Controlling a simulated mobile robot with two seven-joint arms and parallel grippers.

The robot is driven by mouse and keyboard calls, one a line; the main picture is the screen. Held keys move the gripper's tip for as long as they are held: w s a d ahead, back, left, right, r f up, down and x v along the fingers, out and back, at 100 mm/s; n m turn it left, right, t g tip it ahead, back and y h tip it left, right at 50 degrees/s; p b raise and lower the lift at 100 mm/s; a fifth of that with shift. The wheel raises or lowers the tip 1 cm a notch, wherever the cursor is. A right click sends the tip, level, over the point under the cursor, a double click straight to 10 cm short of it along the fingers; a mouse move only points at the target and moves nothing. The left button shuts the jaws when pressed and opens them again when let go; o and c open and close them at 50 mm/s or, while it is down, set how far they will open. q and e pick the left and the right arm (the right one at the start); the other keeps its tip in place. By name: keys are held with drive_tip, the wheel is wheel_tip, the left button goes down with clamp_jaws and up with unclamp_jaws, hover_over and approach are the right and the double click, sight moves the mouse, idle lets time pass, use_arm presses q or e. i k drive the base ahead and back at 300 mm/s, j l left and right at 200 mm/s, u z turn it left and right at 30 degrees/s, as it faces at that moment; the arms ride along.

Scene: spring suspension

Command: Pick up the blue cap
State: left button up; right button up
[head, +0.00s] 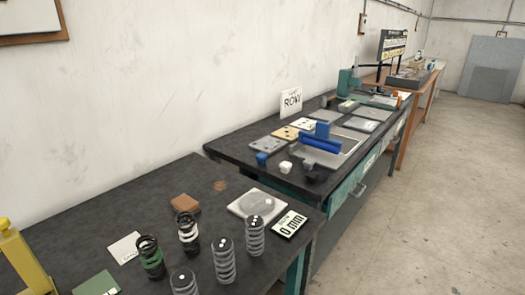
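A small blue piece (261,158), which looks like the blue cap, sits near the front left edge of the second dark bench (228,149). It is small in the head view, so its exact shape is hard to tell. A white piece (285,167) and a black piece (313,176) stand in a row to its right. A longer blue part (320,144) and a blue block (322,129) are at the grey tray behind. Neither of my grippers is in view.
The near bench (90,222) holds several springs (224,260), a white round-topped plate (257,203), a "0 mm" display (289,224) and a brown block (185,203). A yellow upright part (22,258) is at far left. Open floor (440,180) lies to the right.

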sight(261, 159)
drive_tip(key=i+l+u, duration=0.1)
drive_tip(key=i+l, duration=0.15)
drive_tip(key=i+l+u, duration=0.1)
drive_tip(key=l, duration=0.35)
drive_tip(key=i+l+u, duration=0.1)
drive_tip(key=i+l, duration=0.25)
drive_tip(key=i+l+u, duration=0.1)
drive_tip(key=l, duration=0.35)
drive_tip(key=i+l+u, duration=0.1)
drive_tip(key=i+l, duration=0.2)
drive_tip(key=i+l+u, duration=0.1)
drive_tip(key=l, duration=0.4)
drive_tip(key=i+l+u, duration=0.1)
drive_tip(key=l, duration=0.35)
drive_tip(key=i+l+u, duration=0.1)
drive_tip(key=i+l, duration=0.15)
drive_tip(key=l, duration=0.2)
